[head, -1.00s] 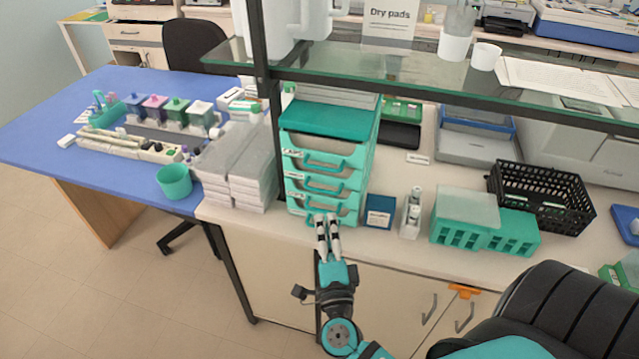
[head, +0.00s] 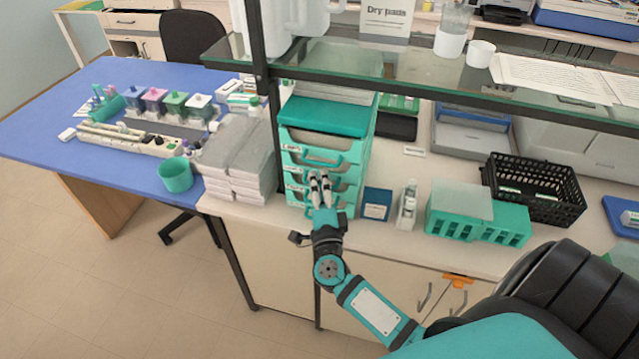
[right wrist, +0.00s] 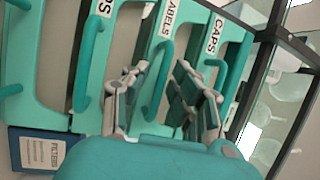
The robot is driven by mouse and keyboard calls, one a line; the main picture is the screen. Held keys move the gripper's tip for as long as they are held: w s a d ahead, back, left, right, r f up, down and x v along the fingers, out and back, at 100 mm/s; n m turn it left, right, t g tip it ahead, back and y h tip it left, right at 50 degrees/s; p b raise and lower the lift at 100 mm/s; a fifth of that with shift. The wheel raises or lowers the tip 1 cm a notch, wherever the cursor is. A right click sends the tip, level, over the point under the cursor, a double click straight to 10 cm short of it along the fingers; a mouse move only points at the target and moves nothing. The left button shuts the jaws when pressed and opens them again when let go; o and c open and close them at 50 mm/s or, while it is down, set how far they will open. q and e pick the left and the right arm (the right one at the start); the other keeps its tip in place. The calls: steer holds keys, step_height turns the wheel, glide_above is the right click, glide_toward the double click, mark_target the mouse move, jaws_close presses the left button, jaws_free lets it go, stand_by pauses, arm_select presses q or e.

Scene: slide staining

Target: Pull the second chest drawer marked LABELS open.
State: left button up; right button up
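The teal drawer chest (head: 325,120) stands on the bench under the glass shelf. In the right wrist view, turned sideways, the LABELS drawer (right wrist: 140,45) lies between the CAPS drawer (right wrist: 228,45) and a drawer whose label is partly cut off. All look shut. The LABELS handle (right wrist: 159,85) is a teal bow. My right gripper (head: 319,178) is in front of the chest. In the wrist view its open fingers (right wrist: 158,98) are on either side of the LABELS handle; contact is unclear. My left gripper is not in view.
A blue box (head: 376,204) marked FILTERS in the wrist view stands right of the chest. Stacked grey packs (head: 236,160) stand to its left. A dark shelf post (head: 262,60) rises by the chest's left side. Teal racks (head: 478,220) and a black basket (head: 535,190) are further right.

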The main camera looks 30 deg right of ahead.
jaws_close()
steer(key=shift+s+a, duration=0.1)
steer(key=shift+a, duration=0.05)
steer(key=s+a, duration=1)
steer(key=a, duration=0.2)
steer(key=shift+s, duration=0.15)
steer(key=shift+f, duration=0.1)
steer(key=shift+o, duration=1.2)
jaws_free()
steer(key=v, duration=1.2)
